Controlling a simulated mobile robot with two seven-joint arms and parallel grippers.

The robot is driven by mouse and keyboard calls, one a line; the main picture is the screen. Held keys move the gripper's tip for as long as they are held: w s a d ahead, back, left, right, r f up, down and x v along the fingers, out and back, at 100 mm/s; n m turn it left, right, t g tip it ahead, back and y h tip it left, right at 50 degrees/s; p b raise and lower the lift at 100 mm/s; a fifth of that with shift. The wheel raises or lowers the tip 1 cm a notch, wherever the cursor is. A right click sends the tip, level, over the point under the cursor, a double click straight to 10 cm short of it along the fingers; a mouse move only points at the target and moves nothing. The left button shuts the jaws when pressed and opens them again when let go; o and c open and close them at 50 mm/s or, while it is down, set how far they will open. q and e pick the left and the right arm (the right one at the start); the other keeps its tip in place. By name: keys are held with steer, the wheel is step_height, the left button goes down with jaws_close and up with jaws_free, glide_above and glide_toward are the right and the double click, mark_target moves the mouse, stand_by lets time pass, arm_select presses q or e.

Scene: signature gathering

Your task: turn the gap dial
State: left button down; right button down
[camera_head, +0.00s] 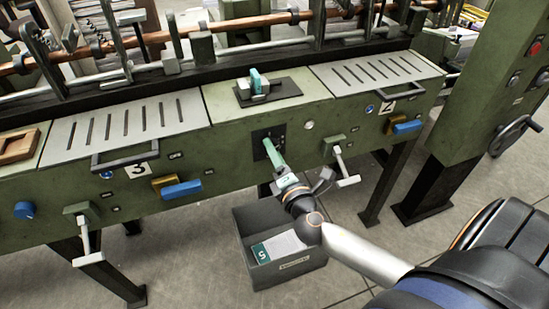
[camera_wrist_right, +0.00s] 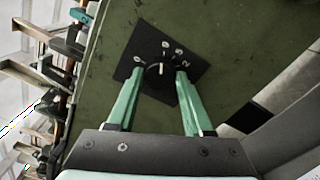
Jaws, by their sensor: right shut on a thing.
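The gap dial (camera_wrist_right: 160,69) is a dark round knob with a pale pointer line, on a black plate (camera_head: 259,147) with white numerals around it. The plate is on the green front panel of the machine, below the middle top plate. My right gripper (camera_head: 269,149) reaches it from the front with green fingers. In the right wrist view, the right gripper (camera_wrist_right: 160,74) has one finger on each side of the knob, shut on it. The pointer points roughly toward the top of that view; the numerals are small and hard to read. My left gripper is not in view.
A grey bin (camera_head: 284,268) holding papers and a card marked 5 stands on the floor below. A lever (camera_head: 341,162) is right of the dial. Slotted covers (camera_head: 378,76) with handles lie on top, and a green cabinet (camera_head: 483,105) stands at right.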

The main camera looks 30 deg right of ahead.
steer(key=shift+m+b, duration=1.3)
steer(key=shift+m, duration=5.2)
steer(key=shift+c, duration=1.5)
jaws_free()
steer(key=shift+s, duration=0.1)
